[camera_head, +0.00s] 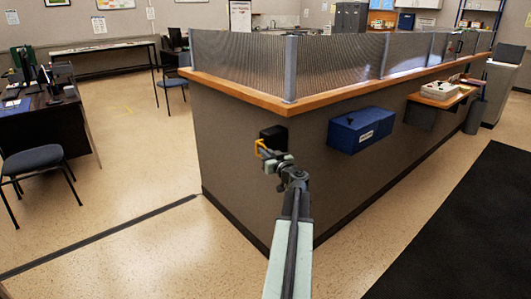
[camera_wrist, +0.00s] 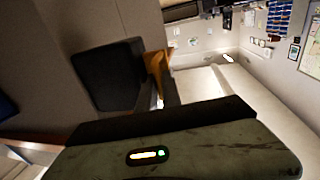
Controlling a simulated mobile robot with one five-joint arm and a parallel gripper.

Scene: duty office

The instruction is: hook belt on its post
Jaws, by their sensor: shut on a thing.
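A black box-shaped unit (camera_head: 273,137) is fixed to the grey counter wall near its corner, just below the wooden top. An orange piece (camera_head: 262,147), which looks like the belt's end, is at the tip of my gripper (camera_head: 267,156). My gripper is shut on this orange piece beside the black unit. In the wrist view, the orange piece (camera_wrist: 153,62) stands right next to the large black unit (camera_wrist: 108,75). I cannot tell whether they touch. The dark finger hides part of the orange piece. No separate post can be made out.
The counter's wooden edge (camera_head: 240,93) and mesh screen (camera_head: 235,55) rise behind my gripper. A blue box (camera_head: 360,130) sticks out from the wall to the right. A chair (camera_head: 35,160) and desk stand at left. The floor (camera_head: 135,150) left of the counter is open.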

